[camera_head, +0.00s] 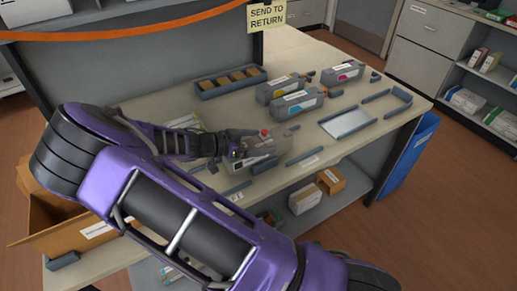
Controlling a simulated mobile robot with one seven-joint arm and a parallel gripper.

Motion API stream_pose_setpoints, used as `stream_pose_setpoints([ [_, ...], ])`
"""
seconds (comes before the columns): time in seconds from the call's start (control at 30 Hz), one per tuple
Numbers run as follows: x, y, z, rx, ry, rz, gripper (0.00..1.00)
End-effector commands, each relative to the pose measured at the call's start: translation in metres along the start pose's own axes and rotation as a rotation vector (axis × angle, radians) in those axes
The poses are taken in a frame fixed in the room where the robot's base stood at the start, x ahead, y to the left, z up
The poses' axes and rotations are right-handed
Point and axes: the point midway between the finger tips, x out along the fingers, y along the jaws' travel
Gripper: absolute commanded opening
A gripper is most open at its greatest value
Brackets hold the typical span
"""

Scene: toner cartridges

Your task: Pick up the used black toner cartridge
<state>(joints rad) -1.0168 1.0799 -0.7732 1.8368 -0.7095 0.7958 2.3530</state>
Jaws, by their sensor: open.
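A grey toner cartridge (262,160) with a dark-marked label lies near the front edge of the table, left of the middle; it appears to be the black one. A small red part (265,132) shows just behind it. My gripper (239,150) is open at the cartridge's left end. The arm and gripper hide part of that end, and I cannot tell whether the fingers touch it. Cartridges with yellow (284,87), cyan (297,103) and magenta (342,74) labels lie farther back to the right.
A grey tray with brown compartments (231,83) sits behind. Low grey rails and a pale plate (346,123) are on the right of the table (300,60). An open cardboard box (70,235) stands at left, a blue bin (408,160) at right. Small boxes (305,198) sit on the lower shelf.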

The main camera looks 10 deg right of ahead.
Motion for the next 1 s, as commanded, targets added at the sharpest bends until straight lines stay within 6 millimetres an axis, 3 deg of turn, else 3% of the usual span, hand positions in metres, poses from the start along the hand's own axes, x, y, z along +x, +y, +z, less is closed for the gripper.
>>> stream_pose_setpoints([
  [0.13, -0.0002, 0.0000, 0.0002, 0.000, 0.000, 0.000, 0.96],
  [0.67, -0.0005, -0.0001, 0.0000, 0.000, 0.000, 0.000, 0.01],
  [1.0, -0.0034, -0.0005, -0.0073, 0.001, 0.001, -0.001, 0.00],
])
